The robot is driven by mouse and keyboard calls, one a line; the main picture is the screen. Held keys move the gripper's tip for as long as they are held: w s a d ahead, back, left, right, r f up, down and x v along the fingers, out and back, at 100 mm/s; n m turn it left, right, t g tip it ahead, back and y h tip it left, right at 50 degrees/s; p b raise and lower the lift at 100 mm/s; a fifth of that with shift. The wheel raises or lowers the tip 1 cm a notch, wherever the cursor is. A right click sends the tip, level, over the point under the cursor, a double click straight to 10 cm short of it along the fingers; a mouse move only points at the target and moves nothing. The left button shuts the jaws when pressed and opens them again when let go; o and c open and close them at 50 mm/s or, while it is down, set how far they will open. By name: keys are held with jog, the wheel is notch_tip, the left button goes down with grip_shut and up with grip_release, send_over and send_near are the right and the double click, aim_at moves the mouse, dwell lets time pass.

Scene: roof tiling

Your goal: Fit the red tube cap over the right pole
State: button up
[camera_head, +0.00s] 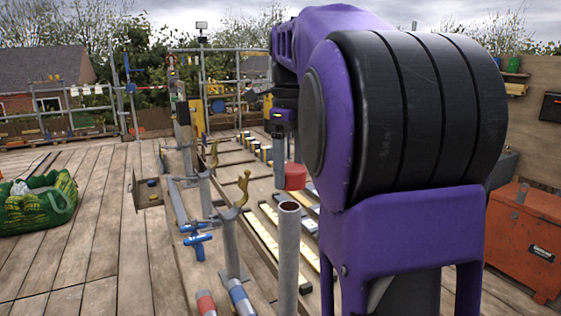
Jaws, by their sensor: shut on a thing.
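The red tube cap (295,176) hangs in the air above and slightly right of the open top of the right pole (288,262). The right pole is a grey upright tube with a dark, reddish-brown inside at its top. My gripper (281,172) reaches down at the cap's left side and is shut on it. My purple and black arm covers the right of the view, and the finger contact is too small to make out clearly. The cap and pole are apart, with a visible gap between them.
Tubes with a red band (205,303) and a blue band (240,296) lie in front. A green bag (38,198) and an orange chest (525,235) flank the deck.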

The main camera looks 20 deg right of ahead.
aim_at(289, 205)
jog(key=shift+s+f, duration=0.1)
jog(key=shift+f, duration=0.8)
jog(key=shift+f+b, duration=1.6)
jog(key=shift+f, duration=1.25)
jog(key=o, duration=1.2)
jog(key=shift+o, duration=0.2)
notch_tip(289, 205, up, 17)
jog(key=p, duration=0.3)
jog(key=shift+r, duration=0.15)
